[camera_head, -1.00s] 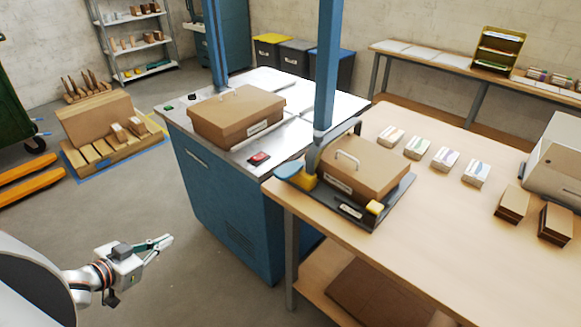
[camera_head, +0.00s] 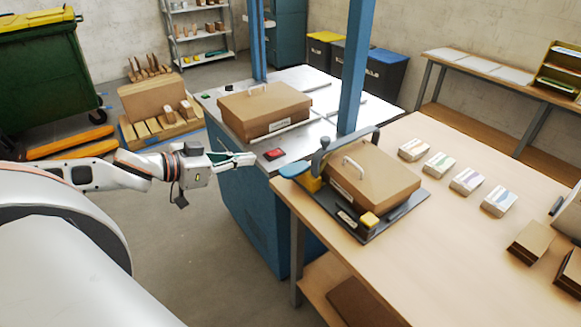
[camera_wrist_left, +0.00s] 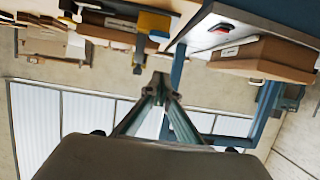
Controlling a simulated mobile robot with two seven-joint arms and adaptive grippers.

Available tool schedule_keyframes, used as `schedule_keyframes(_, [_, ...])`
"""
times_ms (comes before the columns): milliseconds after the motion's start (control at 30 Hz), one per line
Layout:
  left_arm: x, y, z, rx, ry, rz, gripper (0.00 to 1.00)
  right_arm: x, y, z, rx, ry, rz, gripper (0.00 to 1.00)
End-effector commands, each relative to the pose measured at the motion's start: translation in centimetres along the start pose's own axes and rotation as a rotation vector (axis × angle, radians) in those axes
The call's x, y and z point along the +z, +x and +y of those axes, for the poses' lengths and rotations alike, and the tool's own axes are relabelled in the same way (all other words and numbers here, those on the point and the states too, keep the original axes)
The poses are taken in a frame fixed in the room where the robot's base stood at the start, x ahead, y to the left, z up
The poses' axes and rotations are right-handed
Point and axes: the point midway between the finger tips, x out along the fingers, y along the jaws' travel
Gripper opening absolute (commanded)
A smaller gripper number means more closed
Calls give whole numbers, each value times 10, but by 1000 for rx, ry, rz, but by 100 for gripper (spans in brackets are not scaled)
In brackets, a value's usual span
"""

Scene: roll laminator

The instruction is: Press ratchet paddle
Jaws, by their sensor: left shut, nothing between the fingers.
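The ratchet paddle (camera_head: 293,170) appears to be the flat blue piece at the left end of the grey clamp arm on the black-based fixture (camera_head: 350,217). The fixture stands at the left edge of the wooden table and holds a brown box (camera_head: 375,185) with a white handle. My left gripper (camera_head: 250,158) is shut and empty, left of the paddle and apart from it, near the blue cabinet's edge. Its closed fingers also show in the wrist view (camera_wrist_left: 160,80). My right gripper is not visible.
A red button (camera_head: 273,154) sits on the blue cabinet's metal top, just beyond my left fingertips. Another brown box (camera_head: 264,108) lies on that top. A blue post (camera_head: 354,65) rises behind the fixture. Small packs line the wooden table (camera_head: 440,250).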

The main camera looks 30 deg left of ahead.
Motion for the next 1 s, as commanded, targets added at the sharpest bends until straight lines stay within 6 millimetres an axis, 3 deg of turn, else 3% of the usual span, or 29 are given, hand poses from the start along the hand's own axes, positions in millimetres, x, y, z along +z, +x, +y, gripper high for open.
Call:
schedule_keyframes(567, [-8,4,6,19,-5,6,0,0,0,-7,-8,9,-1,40])
schedule_keyframes(1000, [-10,28,6,18,-1,8,0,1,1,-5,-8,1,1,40])
